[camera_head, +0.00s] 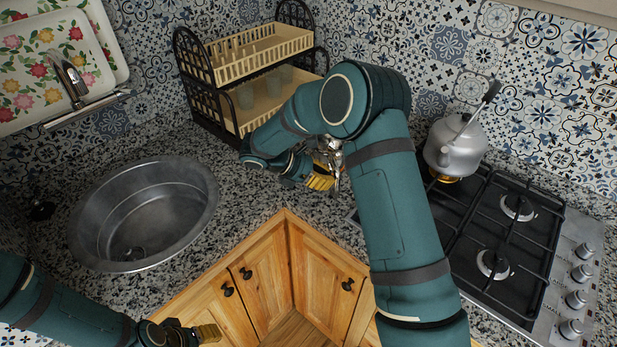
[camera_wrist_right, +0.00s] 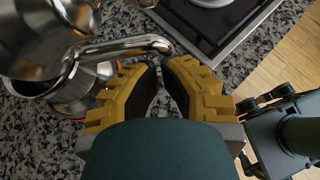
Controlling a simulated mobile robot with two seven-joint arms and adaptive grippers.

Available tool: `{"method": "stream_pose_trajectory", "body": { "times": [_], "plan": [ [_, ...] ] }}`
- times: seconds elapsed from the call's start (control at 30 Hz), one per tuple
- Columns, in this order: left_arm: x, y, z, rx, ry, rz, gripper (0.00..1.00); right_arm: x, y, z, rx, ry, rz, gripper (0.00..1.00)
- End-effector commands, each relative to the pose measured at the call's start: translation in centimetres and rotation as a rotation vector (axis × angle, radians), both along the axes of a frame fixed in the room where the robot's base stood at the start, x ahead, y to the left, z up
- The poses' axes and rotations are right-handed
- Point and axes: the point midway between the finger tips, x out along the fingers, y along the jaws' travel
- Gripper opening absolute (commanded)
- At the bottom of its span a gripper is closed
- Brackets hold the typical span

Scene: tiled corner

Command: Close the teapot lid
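The teapot (camera_wrist_right: 75,90) is shiny metal and stands on the speckled counter in the right wrist view. Its lid (camera_wrist_right: 38,38) is raised, and the pot's mouth shows dark beneath it. A chrome handle-like bar (camera_wrist_right: 130,46) reaches right from the pot to just ahead of my right fingertips. My right gripper (camera_wrist_right: 158,68) has its yellow fingers close together, with nothing seen held between them. In the head view my right gripper (camera_head: 322,182) is beside the teapot (camera_head: 328,150), largely hidden by my arm. My left gripper (camera_head: 205,334) is low at the left, away from the teapot.
A grey kettle (camera_head: 456,150) stands on the gas stove (camera_head: 474,268) at the right. A round sink (camera_head: 92,232) is at the left. A two-tier dish rack (camera_head: 262,52) stands behind my right arm. Counter between sink and right gripper is clear.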

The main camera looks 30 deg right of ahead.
Motion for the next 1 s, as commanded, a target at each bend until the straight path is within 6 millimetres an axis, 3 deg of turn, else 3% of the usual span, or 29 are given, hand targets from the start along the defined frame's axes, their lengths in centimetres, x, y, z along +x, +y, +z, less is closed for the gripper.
{"method": "stream_pose_trajectory", "body": {
  "times": [0.1,0.3,1.0],
  "plan": [
    [0.4,0.0,1.4,0.001,-0.009,0.005,0.57,0.1,-0.4,2.5,0.001,-0.005,0.000,0.00],
    [0.6,0.1,1.9,0.003,-0.014,0.010,0.57,0.1,-0.8,3.9,0.001,-0.002,0.001,0.00],
    [0.6,0.1,2.0,0.003,-0.015,0.011,0.57,0.1,-0.8,4.1,0.002,0.003,0.001,0.00]
  ]
}}
